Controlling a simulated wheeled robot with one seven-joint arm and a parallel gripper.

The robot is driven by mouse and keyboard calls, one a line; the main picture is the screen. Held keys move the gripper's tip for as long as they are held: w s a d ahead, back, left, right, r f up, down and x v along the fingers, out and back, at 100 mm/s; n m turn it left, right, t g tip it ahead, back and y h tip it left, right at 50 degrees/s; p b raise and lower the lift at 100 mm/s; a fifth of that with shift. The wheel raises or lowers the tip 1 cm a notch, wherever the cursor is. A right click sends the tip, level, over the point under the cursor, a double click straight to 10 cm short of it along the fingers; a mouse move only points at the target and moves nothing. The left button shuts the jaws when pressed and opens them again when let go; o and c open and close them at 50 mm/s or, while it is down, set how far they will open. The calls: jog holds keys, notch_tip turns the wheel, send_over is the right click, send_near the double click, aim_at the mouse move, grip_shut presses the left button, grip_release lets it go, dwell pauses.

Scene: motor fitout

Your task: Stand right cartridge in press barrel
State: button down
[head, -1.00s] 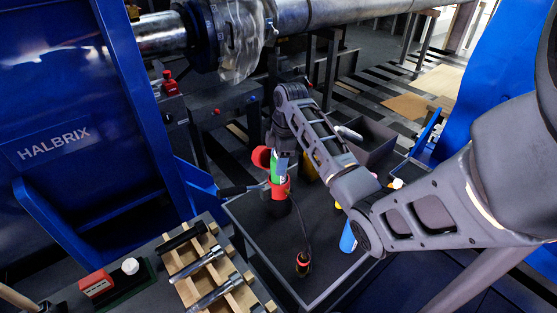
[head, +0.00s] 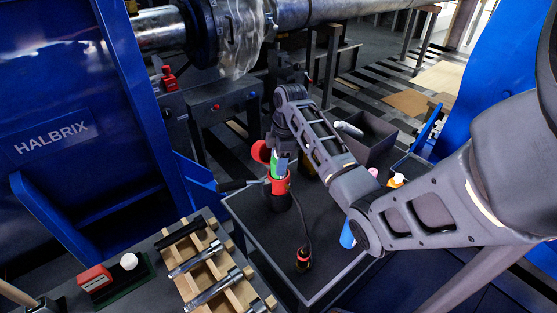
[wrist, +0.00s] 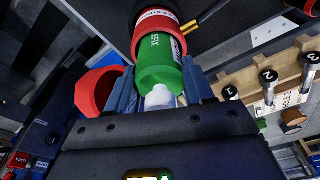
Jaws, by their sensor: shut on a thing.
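The green cartridge (wrist: 160,62) with a white nozzle (wrist: 159,97) is between my gripper's two fingers (wrist: 160,80) in the wrist view. My gripper is shut on it at the nozzle end. Its far end is inside the red collar (wrist: 158,24) of the black press barrel, and the part inside is hidden. In the head view the press barrel (head: 279,201) stands upright on the dark cart top, with the green cartridge (head: 281,166) rising from its red mouth below my gripper. A red ring-shaped cap (head: 261,152) is swung open beside the mouth; it also shows in the wrist view (wrist: 95,91).
A wooden rack (head: 205,265) with metal tools stands at the left. Blue machine panels (head: 60,90) flank the cart.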

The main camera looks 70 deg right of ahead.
jog(key=shift+f+b, duration=0.5)
jog(key=shift+f, duration=0.5)
jog(key=shift+c, duration=1.7)
grip_release()
jog(key=shift+s+d+r, duration=0.1)
jog(key=shift+s+r, duration=0.05)
jog(key=shift+r, duration=1.15)
jog(key=shift+s+d+r, duration=0.15)
jog(key=shift+r, duration=1.15)
jog(key=shift+s+d+r, duration=0.1)
jog(key=shift+s+r, duration=0.05)
jog(key=shift+r, duration=1.15)
jog(key=shift+s, duration=0.1)
